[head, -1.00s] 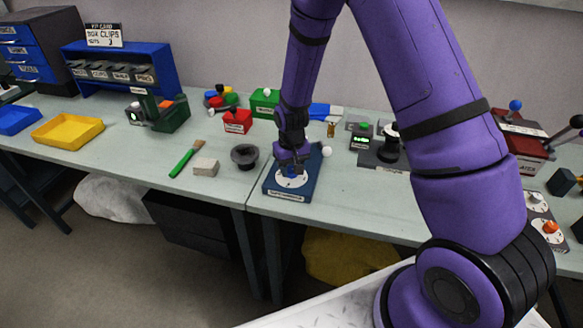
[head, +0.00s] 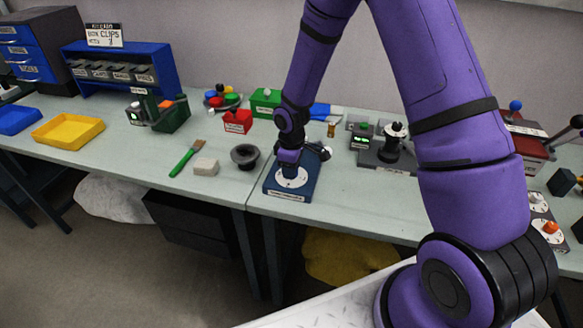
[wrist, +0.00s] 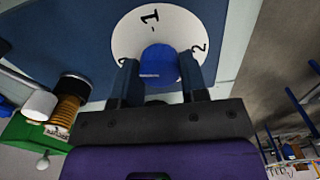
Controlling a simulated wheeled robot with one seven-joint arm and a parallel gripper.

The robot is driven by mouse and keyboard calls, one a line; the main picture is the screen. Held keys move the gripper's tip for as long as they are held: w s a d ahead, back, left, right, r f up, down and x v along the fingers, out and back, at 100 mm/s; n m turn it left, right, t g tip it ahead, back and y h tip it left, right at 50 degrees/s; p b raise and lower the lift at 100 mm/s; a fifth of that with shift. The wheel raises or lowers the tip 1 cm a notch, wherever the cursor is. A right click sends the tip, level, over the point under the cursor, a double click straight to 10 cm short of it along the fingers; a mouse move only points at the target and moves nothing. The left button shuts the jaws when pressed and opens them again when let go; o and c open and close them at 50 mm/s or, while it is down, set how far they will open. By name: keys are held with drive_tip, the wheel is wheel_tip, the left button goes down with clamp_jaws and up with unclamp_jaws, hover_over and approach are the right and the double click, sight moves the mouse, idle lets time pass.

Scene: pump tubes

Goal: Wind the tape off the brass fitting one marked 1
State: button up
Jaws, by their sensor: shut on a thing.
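A dark blue box (head: 305,185) with a white dial (head: 291,178) stands near the front edge of the bench. In the wrist view the dial (wrist: 125,40) shows the marks 1 and 2, with a round blue knob (wrist: 159,66) in its middle. My gripper (wrist: 160,82) is shut on this blue knob, one finger on each side; it also shows from above in the head view (head: 290,163). A small brass fitting (head: 331,130) stands behind the box; the wrist view shows a ribbed brass piece (wrist: 66,108) with a pale end. I cannot make out tape or a number on it.
A black cup-like piece (head: 245,155), a grey block (head: 206,167) and a green-handled brush (head: 184,160) lie left of the box. Red (head: 238,122) and green (head: 264,100) boxes stand behind. A black device (head: 390,150) stands to the right.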

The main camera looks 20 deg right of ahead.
drive_tip(key=shift+n, duration=1)
drive_tip(key=o, duration=0.9)
drive_tip(key=shift+o, duration=0.2)
wheel_tip(320, 180, up, 11)
